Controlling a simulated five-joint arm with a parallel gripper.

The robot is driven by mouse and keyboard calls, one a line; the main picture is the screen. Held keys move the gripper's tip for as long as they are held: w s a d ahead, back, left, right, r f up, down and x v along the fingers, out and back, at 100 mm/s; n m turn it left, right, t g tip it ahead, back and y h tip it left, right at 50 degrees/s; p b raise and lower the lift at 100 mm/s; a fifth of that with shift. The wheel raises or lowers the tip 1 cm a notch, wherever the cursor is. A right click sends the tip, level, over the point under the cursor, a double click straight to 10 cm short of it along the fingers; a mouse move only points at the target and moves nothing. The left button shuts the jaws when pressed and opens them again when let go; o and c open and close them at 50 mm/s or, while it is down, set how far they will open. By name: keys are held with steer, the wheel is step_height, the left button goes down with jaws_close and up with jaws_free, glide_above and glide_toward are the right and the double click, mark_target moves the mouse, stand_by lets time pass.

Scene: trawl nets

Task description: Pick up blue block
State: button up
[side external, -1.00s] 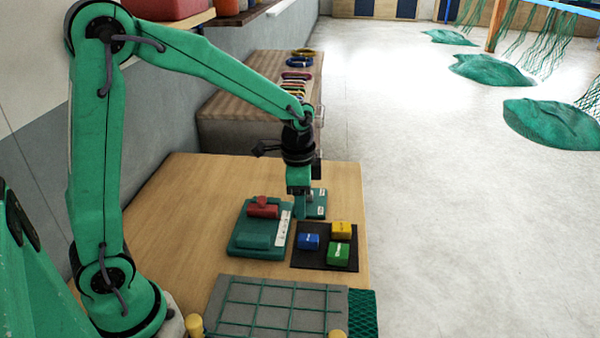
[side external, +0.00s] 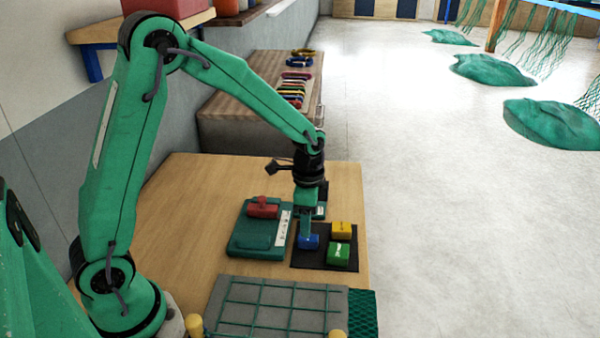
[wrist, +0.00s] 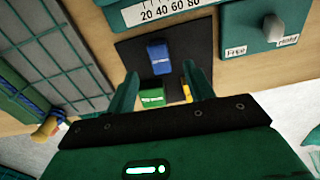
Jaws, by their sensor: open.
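The blue block (side external: 308,243) lies on the left part of a black mat (side external: 325,263). It also shows in the wrist view (wrist: 158,56), just beyond my fingertips and between them from side to side. My gripper (side external: 307,236) points down over the block in the side view, with a finger covering part of it. In the wrist view my gripper (wrist: 160,72) is open with its fingers apart. I cannot tell whether a finger touches the block.
A green block (side external: 339,252) and a yellow block (side external: 341,229) sit close on the same mat. Left is a green fixture (side external: 258,245) with a red part (side external: 263,209). A knobbed box (wrist: 262,22) stands nearby. A netted grey panel (side external: 275,305) lies in front.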

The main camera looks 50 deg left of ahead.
mark_target(308, 241)
steer(key=shift+s+f, duration=0.1)
steer(key=shift+f, duration=2.55)
steer(key=shift+c, duration=0.4)
steer(key=c, duration=1)
